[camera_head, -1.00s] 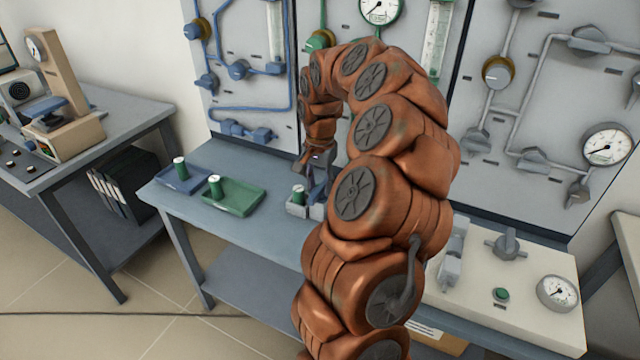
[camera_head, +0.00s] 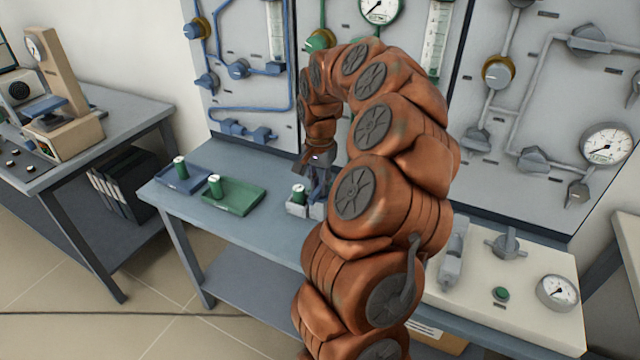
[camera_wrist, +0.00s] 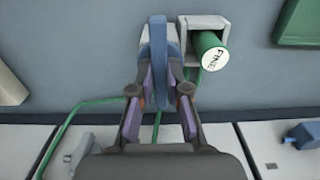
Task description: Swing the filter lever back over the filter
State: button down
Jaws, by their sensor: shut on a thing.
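The filter lever (camera_wrist: 158,45) is a blue bar. In the wrist view it stands between the fingers of my gripper (camera_wrist: 158,92), which is shut on it. The filter (camera_wrist: 211,52) is a green cylinder with a white end marked "FINE". It sits in a light grey holder (camera_wrist: 203,21), just right of the lever, which lies beside it and not across it. In the head view the filter (camera_head: 298,194) stands upright at the left of my gripper (camera_head: 317,172). My arm hides part of the bench there.
A green tray (camera_head: 245,199) and a blue tray (camera_head: 196,187), each with a green cylinder, lie left on the bench (camera_head: 250,232). Piped panels with gauges rise behind. A pale console (camera_head: 540,262) with a knob and gauge is at right.

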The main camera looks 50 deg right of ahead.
jog(key=n+b, duration=0.1)
jog(key=n, duration=0.3)
jog(key=shift+n, duration=0.3)
jog(key=n, duration=0.4)
jog(key=shift+n, duration=0.3)
jog(key=n, duration=0.4)
jog(key=shift+p, duration=0.35)
jog(key=shift+n+p, duration=0.5)
jog(key=shift+n, duration=1.9)
jog(key=c, duration=1.1)
grip_release()
jog(key=shift+c, duration=0.2)
